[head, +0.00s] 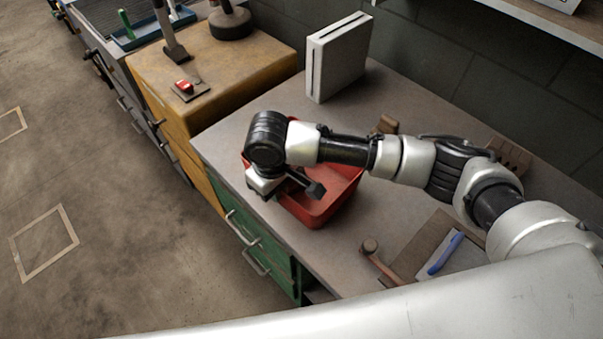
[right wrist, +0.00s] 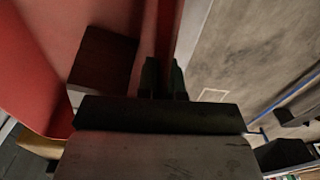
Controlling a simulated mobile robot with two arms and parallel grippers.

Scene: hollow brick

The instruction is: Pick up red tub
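The red tub (head: 335,205) stands on the grey worktop near its front edge, partly hidden under my right arm. My right gripper (head: 264,186) is at the tub's left wall and points down, with its fingertips hidden in the head view. In the right wrist view, the two dark fingers (right wrist: 165,78) are close together, with the red tub's wall (right wrist: 95,22) passing between them. The gripper looks shut on that wall. My left gripper is not in view.
A white box-shaped unit (head: 339,56) stands at the back of the worktop. A mallet (head: 372,250) and a blue-handled tool (head: 446,252) on a brown board (head: 423,243) lie to the right. A yellow cabinet (head: 215,80) stands to the left. The floor (head: 110,150) is open.

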